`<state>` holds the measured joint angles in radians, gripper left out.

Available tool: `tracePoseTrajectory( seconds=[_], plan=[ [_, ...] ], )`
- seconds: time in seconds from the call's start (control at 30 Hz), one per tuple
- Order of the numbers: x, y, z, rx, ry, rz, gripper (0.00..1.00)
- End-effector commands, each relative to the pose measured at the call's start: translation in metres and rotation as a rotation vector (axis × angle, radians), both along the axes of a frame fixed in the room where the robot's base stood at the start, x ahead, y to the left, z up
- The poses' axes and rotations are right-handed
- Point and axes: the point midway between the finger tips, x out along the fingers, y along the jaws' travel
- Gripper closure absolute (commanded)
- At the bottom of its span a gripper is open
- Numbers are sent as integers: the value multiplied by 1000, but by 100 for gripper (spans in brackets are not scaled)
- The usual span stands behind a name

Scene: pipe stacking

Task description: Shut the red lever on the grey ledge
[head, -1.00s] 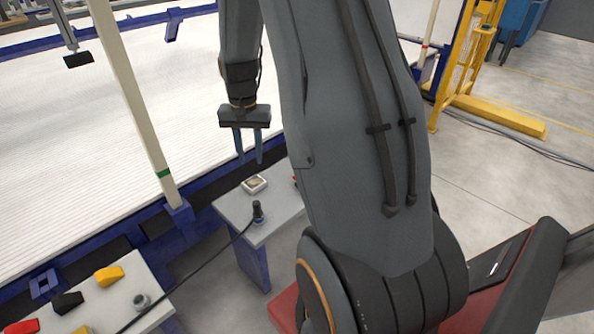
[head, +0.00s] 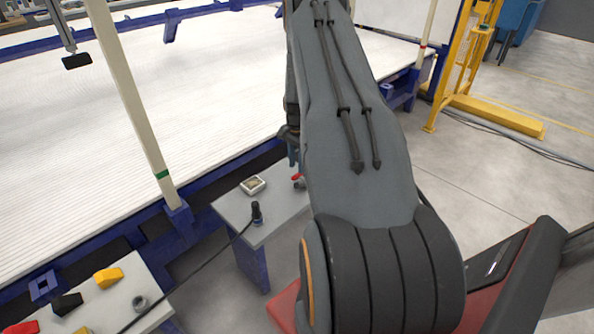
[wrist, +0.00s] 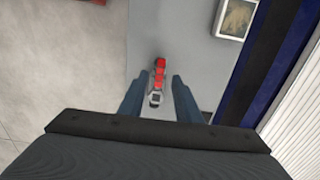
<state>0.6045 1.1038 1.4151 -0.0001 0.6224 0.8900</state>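The red lever (head: 297,177) stands on the grey ledge (head: 232,207), partly hidden behind my arm in the head view. In the wrist view the red lever (wrist: 160,70) shows whole, with a small grey metal fitting at its lower end, on the grey ledge (wrist: 195,60). My gripper (wrist: 158,84) is open, its two blue-grey fingers apart on either side of the lever's lower part in that picture. Nothing is held. I cannot tell the height of the fingertips above the ledge. In the head view my gripper is mostly hidden by my arm.
A small square box with a pale face (head: 253,185) and a black knob with a cable (head: 257,212) are on the same ledge. A second grey panel (head: 125,295) with yellow, black and red pieces stands at lower left. A blue-framed conveyor (head: 200,100) lies behind.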

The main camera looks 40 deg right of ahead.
Motion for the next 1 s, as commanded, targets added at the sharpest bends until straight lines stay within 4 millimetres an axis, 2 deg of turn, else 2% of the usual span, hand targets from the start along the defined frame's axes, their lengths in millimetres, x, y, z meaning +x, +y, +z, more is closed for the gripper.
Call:
tracePoseTrajectory(
  seconds=[0.1, 0.23, 0.63, 0.8, 1.0],
  plan=[
    [-1, 1, -17, 2, 2, 1, 70],
    [0, 1, -30, 1, 1, 1, 70],
    [0, 1, -37, 0, 0, 2, 70],
    [0, 1, -37, 0, 0, 2, 98],
    [0, 1, -37, 0, 0, 2, 100]
  ],
)
